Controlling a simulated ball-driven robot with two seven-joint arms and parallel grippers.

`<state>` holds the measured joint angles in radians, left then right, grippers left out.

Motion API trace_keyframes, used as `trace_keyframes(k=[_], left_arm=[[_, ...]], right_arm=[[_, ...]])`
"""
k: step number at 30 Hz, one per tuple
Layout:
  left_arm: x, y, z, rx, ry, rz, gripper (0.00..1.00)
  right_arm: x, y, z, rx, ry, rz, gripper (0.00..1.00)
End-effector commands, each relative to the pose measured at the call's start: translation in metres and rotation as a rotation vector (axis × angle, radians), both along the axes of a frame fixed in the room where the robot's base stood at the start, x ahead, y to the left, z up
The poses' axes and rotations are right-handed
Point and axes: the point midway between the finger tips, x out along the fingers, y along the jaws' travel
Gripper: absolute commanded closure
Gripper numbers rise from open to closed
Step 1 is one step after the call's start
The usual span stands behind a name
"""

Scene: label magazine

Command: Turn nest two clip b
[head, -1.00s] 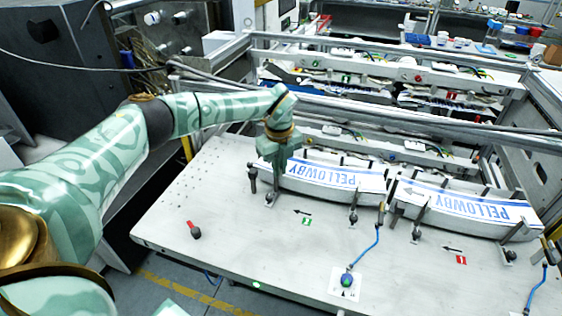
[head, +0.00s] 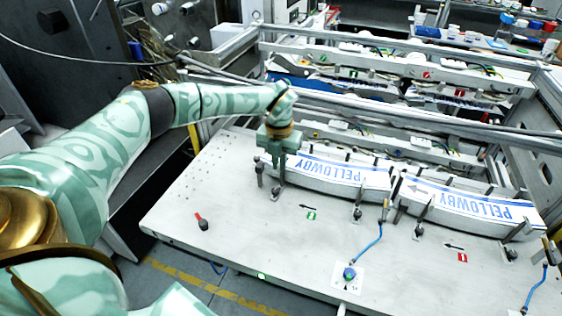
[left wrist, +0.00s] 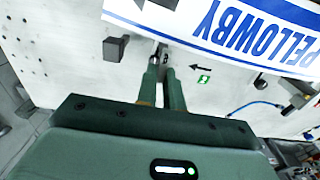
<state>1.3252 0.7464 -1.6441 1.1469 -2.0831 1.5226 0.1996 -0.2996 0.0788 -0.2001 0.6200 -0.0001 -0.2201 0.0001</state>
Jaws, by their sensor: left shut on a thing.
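The left label nest (head: 335,185) holds a stack of white labels printed PELLOWBY in blue (head: 335,171), with a green tag (head: 311,216) and a black arrow in front. My left gripper (head: 279,172) points down at this nest's left end, shut on a small dark clip (head: 277,192). In the left wrist view the clip (left wrist: 163,53) shows between the closely spaced fingertips, beside the label edge; the tips partly hide it. Another similar clip (head: 357,213) stands at the nest's front right. My right gripper is out of view.
The right nest (head: 465,222) holds a similar stack and has a red tag (head: 462,258). A dark post (head: 259,172) stands just left of my gripper. A red-handled knob (head: 202,222) and a blue-cabled button (head: 349,273) sit on the pale plate (head: 240,235). Metal rails run behind.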

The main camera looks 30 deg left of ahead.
Motion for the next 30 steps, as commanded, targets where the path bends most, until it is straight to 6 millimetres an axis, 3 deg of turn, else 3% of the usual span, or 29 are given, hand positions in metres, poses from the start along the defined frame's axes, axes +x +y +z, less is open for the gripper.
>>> trace_keyframes(k=[9, 24, 27, 30], left_arm=[[0.0026, 0.0035, 0.0042, 0.001, -0.01, -0.104, 1.0], [0.0027, 0.0038, 0.0045, 0.001, -0.011, -0.122, 1.0], [0.0023, 0.0037, 0.0039, 0.001, -0.01, -0.122, 0.69], [0.0016, 0.0034, 0.0029, 0.0, -0.007, -0.122, 0.69]], right_arm=[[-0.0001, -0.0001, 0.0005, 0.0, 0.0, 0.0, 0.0], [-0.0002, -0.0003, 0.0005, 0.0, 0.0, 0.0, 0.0], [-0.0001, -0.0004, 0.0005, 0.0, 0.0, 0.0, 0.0], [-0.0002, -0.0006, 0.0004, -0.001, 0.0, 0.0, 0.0]])
